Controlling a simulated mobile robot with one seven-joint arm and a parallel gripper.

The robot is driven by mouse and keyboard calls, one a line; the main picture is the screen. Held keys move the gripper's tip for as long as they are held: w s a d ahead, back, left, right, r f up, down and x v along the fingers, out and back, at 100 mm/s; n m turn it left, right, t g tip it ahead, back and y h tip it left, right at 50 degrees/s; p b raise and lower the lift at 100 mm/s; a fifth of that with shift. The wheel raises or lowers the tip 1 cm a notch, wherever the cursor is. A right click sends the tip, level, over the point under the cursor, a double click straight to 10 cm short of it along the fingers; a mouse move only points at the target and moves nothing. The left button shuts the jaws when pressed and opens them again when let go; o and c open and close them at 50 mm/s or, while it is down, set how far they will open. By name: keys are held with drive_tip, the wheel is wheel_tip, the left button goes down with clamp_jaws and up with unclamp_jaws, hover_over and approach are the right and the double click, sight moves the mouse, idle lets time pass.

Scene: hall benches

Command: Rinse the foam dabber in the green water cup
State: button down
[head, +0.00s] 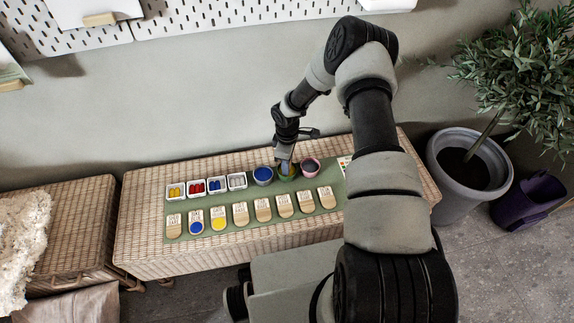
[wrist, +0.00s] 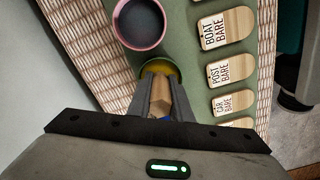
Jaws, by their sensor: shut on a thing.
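My gripper (head: 285,163) is over the green water cup (head: 290,177), the middle one of three cups on the bench. In the wrist view the gripper (wrist: 160,100) is shut on the wooden handle of the foam dabber (wrist: 159,92). The dabber points at the green cup (wrist: 150,63), whose inside looks yellow. Its foam end is hidden, so I cannot tell how deep it sits. The blue cup (head: 263,175) is to the left and the pink cup (head: 311,167) to the right, close by. The pink cup also shows in the wrist view (wrist: 140,22), holding dark liquid.
A row of wooden tags (head: 262,210) lies along the front of the green mat (head: 178,207); one has a blue dot, another a yellow one. Several small white trays (head: 237,181) stand left of the cups. A potted plant (head: 470,170) stands right of the wicker bench (head: 145,245).

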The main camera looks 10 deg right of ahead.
drive_tip(key=shift+r+p, duration=2.05)
drive_tip(key=shift+r, duration=1.45)
drive_tip(key=d, duration=1.3)
drive_tip(key=shift+b, duration=0.35)
